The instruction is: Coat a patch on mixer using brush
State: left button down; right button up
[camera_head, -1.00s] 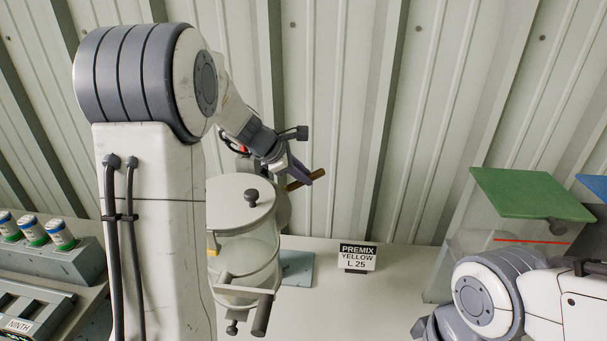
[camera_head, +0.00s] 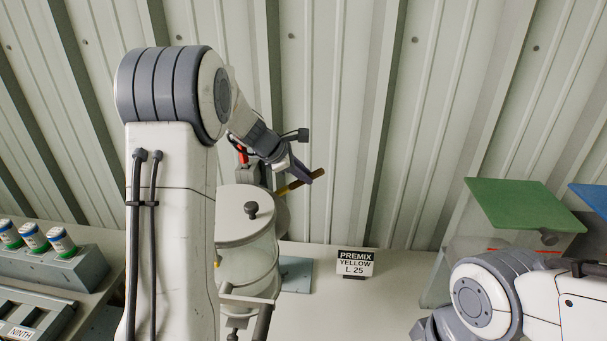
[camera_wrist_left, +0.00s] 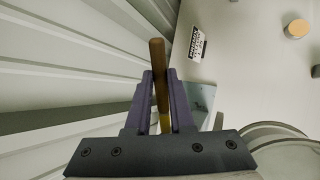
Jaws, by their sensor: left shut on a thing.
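My left gripper (camera_head: 300,173) is shut on the brush (camera_head: 318,174), whose brown wooden handle sticks out past the fingers. In the left wrist view the gripper (camera_wrist_left: 160,85) has the brush handle (camera_wrist_left: 157,62) between its two purple-grey fingers, with a yellow part nearer the palm. The bristles are not clearly visible. The mixer (camera_head: 248,262) is a clear drum with a pale lid and dark knob, standing below the left gripper and partly hidden by my left arm. Its rounded edge also shows in the left wrist view (camera_wrist_left: 275,135). My right gripper is out of view; only its arm shows.
A sign (camera_head: 356,263) reading PREMIX YELLOW L 25 stands on the table right of the mixer. A bin with a green lid (camera_head: 522,205) is at the right. Several small jars (camera_head: 35,238) sit in a grey rack at the left. The corrugated wall is close behind.

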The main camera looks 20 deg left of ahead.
pick_arm(q)
jog(key=shift+w+d+p, duration=0.1)
jog(key=shift+w+d, duration=0.15)
jog(key=shift+d, duration=0.7)
jog(key=shift+w+d+p, duration=0.15)
jog(key=shift+w+d, duration=0.15)
jog(key=shift+d, duration=0.65)
jog(key=shift+w+d+p, duration=0.1)
jog(key=shift+w+d, duration=0.15)
jog(key=shift+d, duration=0.7)
jog(key=d, duration=0.3)
jog(key=shift+w+p, duration=0.3)
jog(key=shift+w, duration=0.1)
jog(key=s+d+f+g+y+b, duration=0.1)
jog(key=s+f+y+b, duration=0.1)
jog(key=s+f+b, duration=0.25)
jog(key=shift+m, duration=0.4)
jog(key=shift+s+a+f+b, duration=0.1)
jog(key=shift+s+a+b, duration=0.05)
jog(key=shift+a+b, duration=0.75)
jog(key=shift+s+a+b, duration=0.2)
jog(key=shift+a+b, duration=0.45)
jog(key=shift+a, duration=0.35)
jog(key=shift+s+a+f+b, duration=0.1)
jog(key=shift+s+a+b, duration=0.05)
jog(key=shift+a+b, duration=0.75)
